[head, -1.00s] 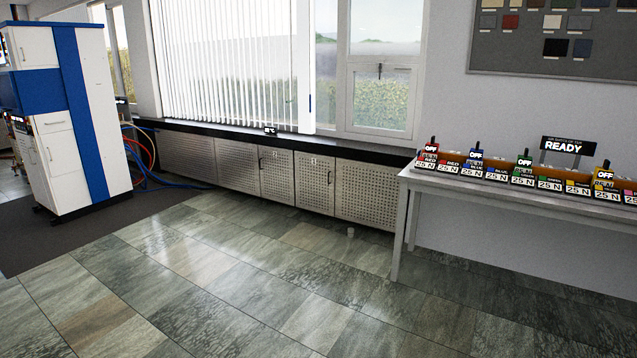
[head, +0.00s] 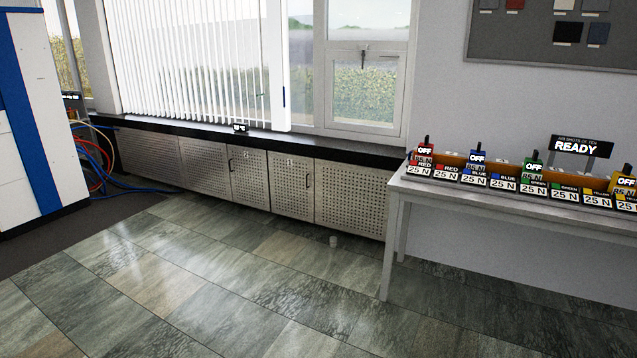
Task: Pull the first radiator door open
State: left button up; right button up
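A low row of perforated metal radiator doors (head: 207,170) runs under the window sill at the back. One door (head: 250,182) has a dark vertical handle (head: 230,159) at its left edge and a small label near its top. The door to its right (head: 292,188) has a dark handle (head: 307,176) at its right edge and also a small label. Both doors look closed flush with the row. The label digits are too small to read surely. Neither of my grippers shows in the head view.
A grey table (head: 398,205) with labelled switch blocks and a READY sign (head: 580,146) stands at the right. A white and blue cabinet (head: 45,110) stands left, with hoses behind it. The tiled floor before the doors is otherwise clear.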

aim_at(292, 177)
jog(key=i, duration=4.45)
